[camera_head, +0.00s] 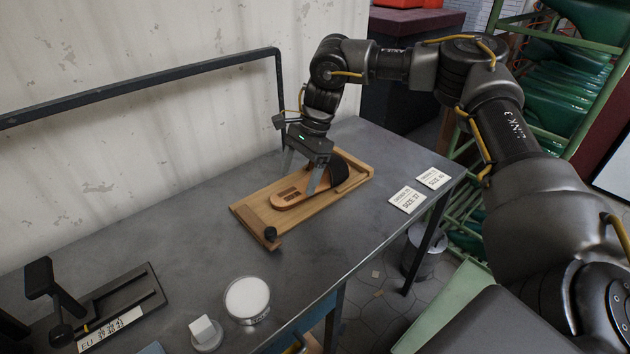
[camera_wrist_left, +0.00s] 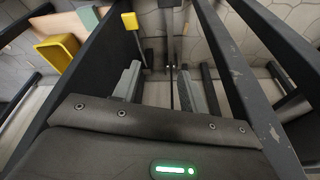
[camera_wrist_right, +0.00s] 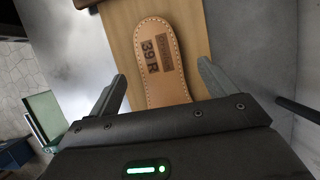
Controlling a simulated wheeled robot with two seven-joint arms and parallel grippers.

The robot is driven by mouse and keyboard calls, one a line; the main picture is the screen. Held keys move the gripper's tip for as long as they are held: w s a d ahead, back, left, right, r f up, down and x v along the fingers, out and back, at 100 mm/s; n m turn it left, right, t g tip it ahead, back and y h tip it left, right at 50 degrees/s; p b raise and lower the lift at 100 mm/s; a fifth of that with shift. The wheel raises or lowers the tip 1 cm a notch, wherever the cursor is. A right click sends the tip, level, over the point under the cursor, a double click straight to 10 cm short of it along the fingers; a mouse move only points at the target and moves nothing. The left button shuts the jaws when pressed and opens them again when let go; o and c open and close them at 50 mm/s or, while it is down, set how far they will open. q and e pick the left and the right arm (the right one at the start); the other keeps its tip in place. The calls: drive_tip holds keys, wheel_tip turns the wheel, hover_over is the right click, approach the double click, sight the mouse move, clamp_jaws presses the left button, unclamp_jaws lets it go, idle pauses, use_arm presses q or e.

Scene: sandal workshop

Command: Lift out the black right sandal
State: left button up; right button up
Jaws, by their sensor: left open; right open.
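The sandal (camera_head: 290,199), with a tan insole and a black strap (camera_head: 340,171), lies on a wooden board (camera_head: 249,212) on the workbench. In the right wrist view its stitched insole (camera_wrist_right: 160,80) reads "39 R"; the strap is hidden there. My right gripper (camera_head: 300,178) is open and points down over the sandal. Its fingers stand on either side of the sole in the right wrist view (camera_wrist_right: 162,72); I cannot tell whether they touch it. My left gripper (camera_wrist_left: 158,72) is open and empty among dark metal bars, away from the sandal.
Two size cards, "SIZE 37" (camera_head: 407,200) and another (camera_head: 433,178), lie right of the board. A dark rail (camera_head: 150,85) runs along the back.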

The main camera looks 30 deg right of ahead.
sight(294, 192)
drive_tip(key=x, duration=0.3)
drive_tip(key=shift+f, duration=0.2)
drive_tip(key=shift+s, duration=0.1)
drive_tip(key=shift+c, duration=0.2)
drive_tip(key=shift+r, duration=0.1)
drive_tip(key=c, duration=1.2)
